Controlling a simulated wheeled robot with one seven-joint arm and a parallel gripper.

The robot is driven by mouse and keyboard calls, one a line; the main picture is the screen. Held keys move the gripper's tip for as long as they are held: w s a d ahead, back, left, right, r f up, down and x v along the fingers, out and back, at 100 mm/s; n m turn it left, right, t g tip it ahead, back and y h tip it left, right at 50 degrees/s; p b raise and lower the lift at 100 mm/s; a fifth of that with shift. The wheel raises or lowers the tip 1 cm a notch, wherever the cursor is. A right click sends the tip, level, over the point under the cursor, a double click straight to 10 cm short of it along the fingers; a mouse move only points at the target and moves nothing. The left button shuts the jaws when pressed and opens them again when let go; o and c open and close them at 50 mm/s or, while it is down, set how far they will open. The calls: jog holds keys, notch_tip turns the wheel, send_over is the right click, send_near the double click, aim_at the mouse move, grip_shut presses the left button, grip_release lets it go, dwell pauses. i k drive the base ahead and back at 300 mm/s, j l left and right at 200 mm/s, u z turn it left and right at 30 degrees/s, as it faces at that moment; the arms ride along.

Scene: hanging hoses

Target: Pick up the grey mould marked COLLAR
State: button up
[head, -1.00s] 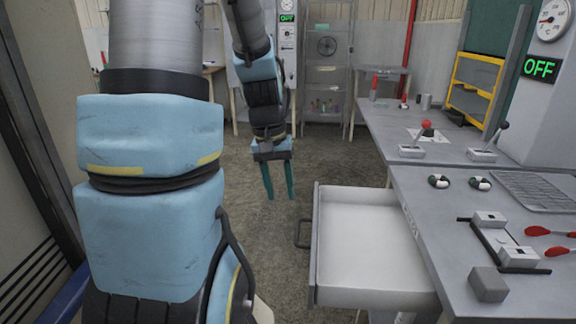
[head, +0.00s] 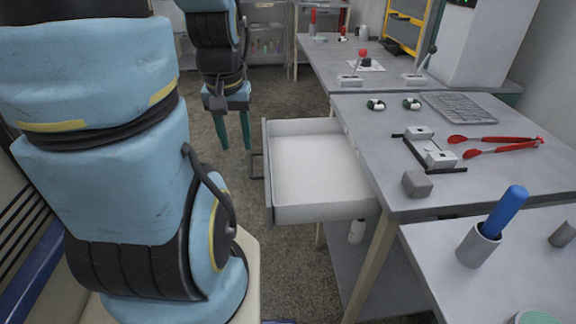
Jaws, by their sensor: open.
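No COLLAR marking is legible in the head view, so I cannot tell which grey thing is the mould. A small plain grey block (head: 417,184) sits near the front edge of the middle table. A grey cup-like cylinder (head: 476,247) with a blue rod (head: 505,211) standing in it is on the nearest table. Another grey cylinder (head: 563,234) stands at the right edge, partly cut off. My gripper (head: 234,138) is open and empty, its teal fingers pointing down over the floor, left of the open drawer and well apart from these things.
An open, empty white drawer (head: 318,172) juts out from the middle table (head: 375,130). Red-handled tools (head: 500,143), a black-and-white fixture (head: 430,151) and a wire rack (head: 458,107) lie on that table. Levers (head: 360,72) stand on the table behind. Bare floor surrounds my gripper.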

aim_at(419, 138)
jog(key=j+z, duration=0.15)
jog(key=z, duration=0.25)
jog(key=i+j+z, duration=0.1)
jog(key=z, duration=0.3)
jog(key=j+z, duration=0.25)
jog(key=z, duration=0.15)
jog(key=j+z, duration=0.2)
jog(key=z, duration=0.2)
jog(key=j+z, duration=0.2)
jog(key=z, duration=0.2)
